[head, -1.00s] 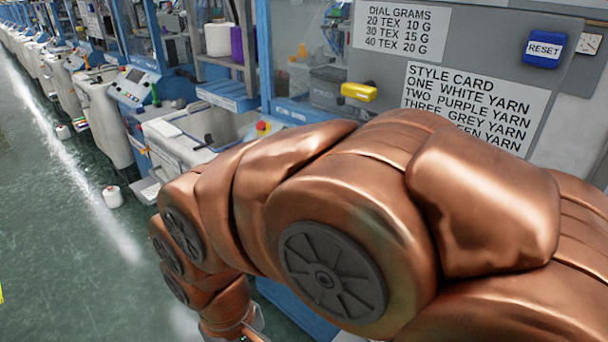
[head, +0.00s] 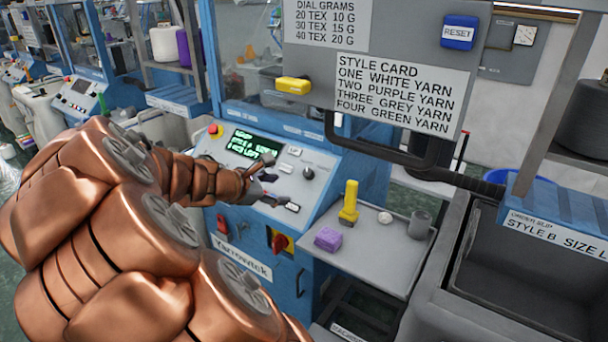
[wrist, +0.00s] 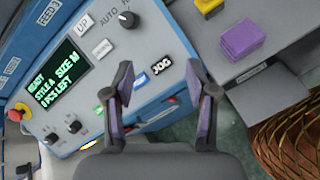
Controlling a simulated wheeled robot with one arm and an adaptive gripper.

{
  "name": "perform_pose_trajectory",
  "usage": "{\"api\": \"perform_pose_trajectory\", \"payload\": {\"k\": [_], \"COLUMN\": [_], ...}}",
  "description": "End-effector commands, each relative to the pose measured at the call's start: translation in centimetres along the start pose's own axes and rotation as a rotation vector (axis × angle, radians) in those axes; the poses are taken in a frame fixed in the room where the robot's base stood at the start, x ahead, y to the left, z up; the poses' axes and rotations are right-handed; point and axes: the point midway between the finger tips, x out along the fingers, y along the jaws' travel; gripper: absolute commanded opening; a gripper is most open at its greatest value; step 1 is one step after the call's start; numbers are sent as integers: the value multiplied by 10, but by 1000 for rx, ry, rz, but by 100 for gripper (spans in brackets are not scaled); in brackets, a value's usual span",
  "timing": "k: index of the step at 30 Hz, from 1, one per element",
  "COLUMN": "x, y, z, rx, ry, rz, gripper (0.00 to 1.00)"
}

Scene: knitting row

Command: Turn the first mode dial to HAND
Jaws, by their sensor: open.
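The mode dial (head: 308,173) is a dark round knob on the sloping blue-and-white control panel. It also shows in the wrist view (wrist: 129,19), with AUTO printed at its left and a cut-off label starting with H above right. A pale mark on the knob seems to lie toward AUTO. My gripper (head: 270,188) is over the lower part of the panel, below and left of the dial and apart from it.
A green-text screen (head: 253,147) and red stop button (head: 214,130) are left of the dial. A side shelf (head: 375,250) holds a yellow tool (head: 349,202) and purple block (head: 328,239).

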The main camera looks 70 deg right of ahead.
Motion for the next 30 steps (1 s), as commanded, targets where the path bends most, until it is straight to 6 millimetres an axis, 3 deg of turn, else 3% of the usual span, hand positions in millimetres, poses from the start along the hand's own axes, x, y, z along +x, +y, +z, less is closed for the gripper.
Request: {"api": "perform_pose_trajectory", "payload": {"k": [3, 10, 17, 30], "x": [34, 68, 81, 129], "y": [24, 46, 50, 55], "z": [6, 5, 6, 12], "rx": [-189, -423, -463, -459], "ry": [-72, -129, -137, -137], "rz": [40, 76, 78, 79], "gripper": [57, 57, 57, 57]}}
